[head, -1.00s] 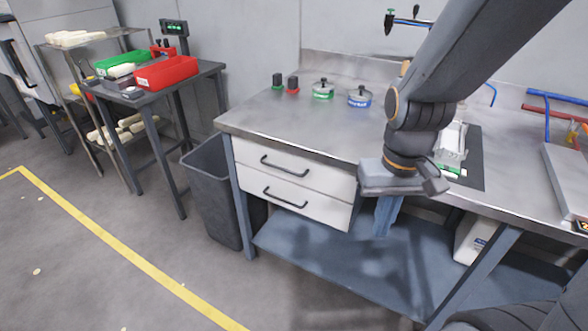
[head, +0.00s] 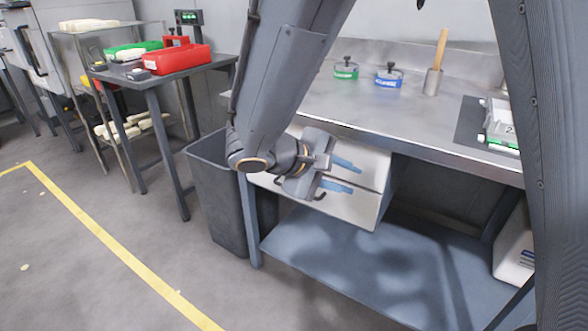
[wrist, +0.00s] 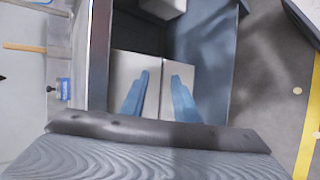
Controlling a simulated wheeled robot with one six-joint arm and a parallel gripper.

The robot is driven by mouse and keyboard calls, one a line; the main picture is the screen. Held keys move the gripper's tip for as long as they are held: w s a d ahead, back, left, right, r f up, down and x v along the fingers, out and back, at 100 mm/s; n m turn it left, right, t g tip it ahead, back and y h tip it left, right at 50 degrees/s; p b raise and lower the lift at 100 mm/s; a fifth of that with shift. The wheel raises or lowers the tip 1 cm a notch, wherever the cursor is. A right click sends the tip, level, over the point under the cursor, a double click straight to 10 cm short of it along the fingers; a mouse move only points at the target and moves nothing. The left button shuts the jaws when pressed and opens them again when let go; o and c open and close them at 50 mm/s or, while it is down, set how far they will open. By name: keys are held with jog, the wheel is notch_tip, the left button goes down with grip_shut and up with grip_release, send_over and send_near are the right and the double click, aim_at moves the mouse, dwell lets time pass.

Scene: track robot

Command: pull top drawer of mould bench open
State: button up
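The mould bench (head: 410,125) has two white drawers under its left end in the head view. The top drawer (head: 372,166) and the lower drawer (head: 350,208) look shut, their fronts level. My gripper (head: 345,175) is in front of them, its blue fingers apart and empty. My arm and gripper cover much of the fronts. The top drawer's handle is hidden; part of a dark handle shows below my gripper. In the wrist view, my gripper (wrist: 159,92) points at the fronts, with one finger over the top drawer (wrist: 128,64) and one over the lower drawer (wrist: 180,72).
A grey bin (head: 215,185) stands just left of the drawers. A blue lower shelf (head: 330,255) runs beneath them. Lidded pots (head: 388,78) and a black mat (head: 470,125) are on the bench top. Open floor (head: 110,265) lies at the front left.

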jog(key=w+a+n+t+y+b, duration=0.1)
jog(key=w+a+n+t+b, duration=0.2)
jog(key=a, duration=0.5)
jog(key=w+a+t+b, duration=0.3)
jog(key=w+a+t, duration=0.2)
jog(key=a, duration=0.3)
jog(key=x, duration=0.7)
jog(key=shift+d, duration=0.35)
jog(key=shift+f, duration=0.15)
jog(key=shift+s, duration=0.1)
grip_shut()
